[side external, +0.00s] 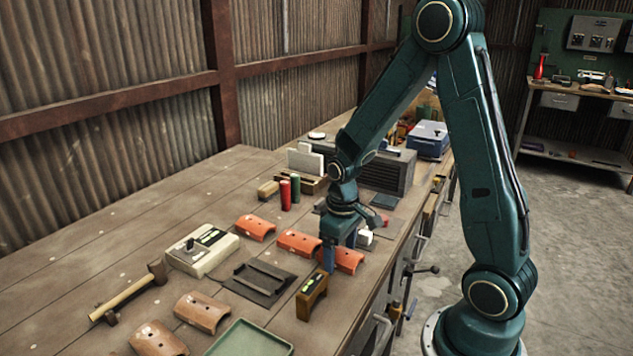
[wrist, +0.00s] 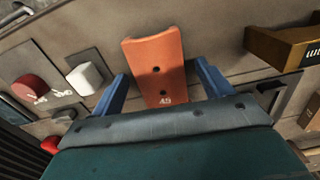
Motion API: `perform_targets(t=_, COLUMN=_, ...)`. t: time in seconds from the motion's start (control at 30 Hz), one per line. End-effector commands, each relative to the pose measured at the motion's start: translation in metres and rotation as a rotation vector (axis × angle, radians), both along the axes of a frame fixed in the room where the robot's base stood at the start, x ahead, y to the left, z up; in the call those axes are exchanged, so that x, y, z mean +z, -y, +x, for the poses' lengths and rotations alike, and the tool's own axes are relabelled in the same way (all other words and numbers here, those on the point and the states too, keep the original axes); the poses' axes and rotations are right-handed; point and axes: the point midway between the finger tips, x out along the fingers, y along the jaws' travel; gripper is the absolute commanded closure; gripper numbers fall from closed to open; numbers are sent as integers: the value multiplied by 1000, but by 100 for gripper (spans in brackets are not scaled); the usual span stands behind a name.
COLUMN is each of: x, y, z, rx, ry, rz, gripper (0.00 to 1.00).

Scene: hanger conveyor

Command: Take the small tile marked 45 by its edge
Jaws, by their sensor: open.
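The small tile marked 45 is an orange curved roof-like piece with two dark holes. In the wrist view the tile (wrist: 155,68) lies between the two blue fingers of my gripper (wrist: 161,78), with a visible gap on each side. Its number shows near its lower edge, close to the gripper body. My gripper is open and holds nothing. In the side view my gripper (side external: 338,250) points down at an orange tile (side external: 348,261) near the bench's front edge and partly hides it. The height of the fingertips above the bench is hard to tell.
Two more orange tiles (side external: 255,227) lie to the left, and two browner tiles (side external: 201,312) lie nearer the camera. A brown block (side external: 311,295) stands close by; it also shows in the wrist view (wrist: 283,46). A dark plate (side external: 259,281) and a green tray (side external: 250,340) are near.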

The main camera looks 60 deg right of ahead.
Motion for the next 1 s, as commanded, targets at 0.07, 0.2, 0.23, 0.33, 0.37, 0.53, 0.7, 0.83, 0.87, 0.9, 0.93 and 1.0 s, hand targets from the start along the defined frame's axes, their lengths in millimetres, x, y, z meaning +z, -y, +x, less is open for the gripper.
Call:
perform_targets(t=0.07, x=0, y=0, z=0, rx=0, ry=0, rz=0, gripper=34)
perform_targets(t=0.2, x=0, y=0, z=0, rx=0, ry=0, rz=0, gripper=61)
perform_targets(t=0.23, x=0, y=0, z=0, rx=0, ry=0, rz=0, gripper=67)
perform_targets(t=0.33, x=0, y=0, z=0, rx=0, ry=1, rz=0, gripper=72)
perform_targets(t=0.37, x=0, y=0, z=0, rx=0, ry=1, rz=0, gripper=72)
perform_targets(t=0.53, x=1, y=0, z=0, rx=0, ry=1, rz=0, gripper=72)
perform_targets(t=0.7, x=4, y=0, z=1, rx=0, ry=2, rz=-1, gripper=72)
perform_targets(t=0.83, x=12, y=0, z=1, rx=0, ry=3, rz=-1, gripper=72)
perform_targets(t=0.87, x=14, y=0, z=1, rx=0, ry=4, rz=-1, gripper=72)
perform_targets(t=0.9, x=18, y=0, z=1, rx=0, ry=4, rz=-1, gripper=72)
perform_targets(t=0.93, x=21, y=0, z=1, rx=0, ry=4, rz=-1, gripper=72)
perform_targets(t=1.0, x=30, y=0, z=1, rx=0, ry=5, rz=-1, gripper=72)
